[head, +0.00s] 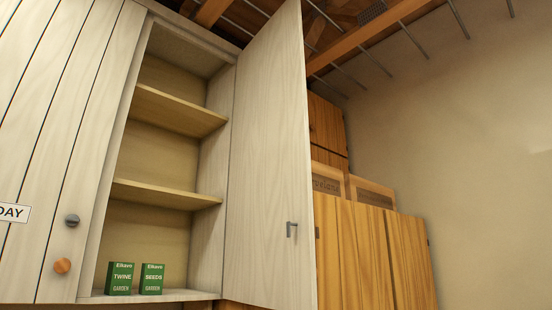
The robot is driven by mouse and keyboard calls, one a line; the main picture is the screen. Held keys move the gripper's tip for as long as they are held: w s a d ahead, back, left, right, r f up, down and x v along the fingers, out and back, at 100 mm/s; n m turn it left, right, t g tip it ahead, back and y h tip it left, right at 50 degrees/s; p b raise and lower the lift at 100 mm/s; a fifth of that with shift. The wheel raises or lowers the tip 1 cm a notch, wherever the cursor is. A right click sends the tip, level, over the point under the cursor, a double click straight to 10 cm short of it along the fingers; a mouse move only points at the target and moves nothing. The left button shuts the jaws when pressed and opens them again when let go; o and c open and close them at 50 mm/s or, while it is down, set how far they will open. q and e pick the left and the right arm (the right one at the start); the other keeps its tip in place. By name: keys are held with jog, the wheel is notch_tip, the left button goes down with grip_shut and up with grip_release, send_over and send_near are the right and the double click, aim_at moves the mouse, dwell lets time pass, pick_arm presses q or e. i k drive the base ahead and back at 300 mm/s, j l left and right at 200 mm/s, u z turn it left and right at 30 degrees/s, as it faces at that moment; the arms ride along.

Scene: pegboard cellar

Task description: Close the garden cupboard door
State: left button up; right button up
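The garden cupboard (105,200) is pale wood and stands open on the left and middle of the head view. Its door (270,150) is hinged on the right side of the opening and swung well outward. A small grey handle (291,229) sits on the door's lower right part. Inside are two shelves, both empty, and a green TWINE box (120,278) and a green SEEDS box (152,279) stand side by side on the cupboard floor. Neither gripper is in view.
A closed plank panel with a grey knob (72,220), an orange knob (62,266) and a sign reading "DAY" (14,212) is at left. Brown wooden cupboards (370,250) with crates (371,192) on top stand behind the door at right. A plain wall (480,150) is at far right.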

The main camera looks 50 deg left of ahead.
aim_at(270, 181)
jog(key=i+l+u, duration=0.1)
jog(key=i+u, duration=0.35)
jog(key=i+l+u, duration=0.2)
jog(key=u, duration=0.3)
jog(key=i+l+u, duration=0.55)
jog(key=l+u, duration=0.25)
jog(key=u, duration=0.15)
